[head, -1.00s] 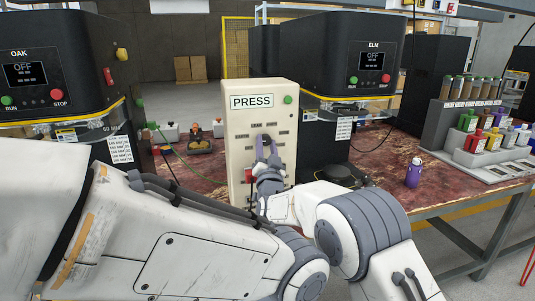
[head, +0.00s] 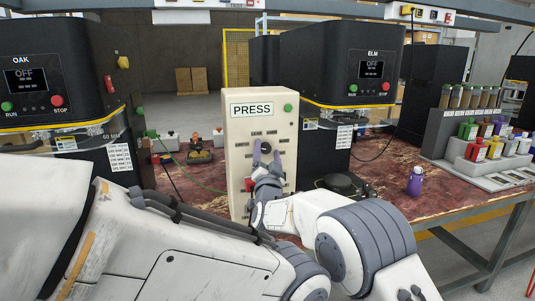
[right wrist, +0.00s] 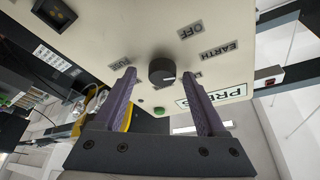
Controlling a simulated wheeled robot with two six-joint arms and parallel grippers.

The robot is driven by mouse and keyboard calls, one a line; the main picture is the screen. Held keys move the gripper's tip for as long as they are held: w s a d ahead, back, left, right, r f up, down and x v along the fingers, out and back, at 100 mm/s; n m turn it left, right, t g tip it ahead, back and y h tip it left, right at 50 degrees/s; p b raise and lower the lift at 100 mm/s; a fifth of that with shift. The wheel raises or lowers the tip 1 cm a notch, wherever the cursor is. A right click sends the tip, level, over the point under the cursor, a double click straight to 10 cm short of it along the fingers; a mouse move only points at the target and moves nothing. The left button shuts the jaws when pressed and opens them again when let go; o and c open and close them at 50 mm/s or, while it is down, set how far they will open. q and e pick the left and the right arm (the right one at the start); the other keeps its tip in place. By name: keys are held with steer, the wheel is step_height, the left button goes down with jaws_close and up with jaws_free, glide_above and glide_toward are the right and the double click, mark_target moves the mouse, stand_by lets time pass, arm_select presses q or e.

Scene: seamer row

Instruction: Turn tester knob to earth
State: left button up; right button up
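The cream tester (head: 236,152), marked PRESS, stands upright on the red bench. Its black round knob (head: 265,147) is on the front face, and it also shows in the right wrist view (right wrist: 162,72). The labels OFF (right wrist: 190,30) and EARTH (right wrist: 219,50) are printed near it. A pale mark on the knob appears to face right, below EARTH; the exact setting is hard to read. My right gripper (head: 266,153) is open, with its purple fingers on either side of the knob and gaps to both. My left gripper is not in view.
Black seamers OAK (head: 80,80) and ELM (head: 330,70) flank the tester. A red switch (head: 249,185) is low on its face.

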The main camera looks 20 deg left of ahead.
steer(key=shift+s+a+f, duration=0.1)
steer(key=shift+s+f+b, duration=0.15)
steer(key=shift+s+b, duration=0.05)
steer(key=shift+b, duration=0.15)
steer(key=b+v, duration=0.7)
steer(key=v, duration=0.3)
steer(key=shift+w, duration=0.15)
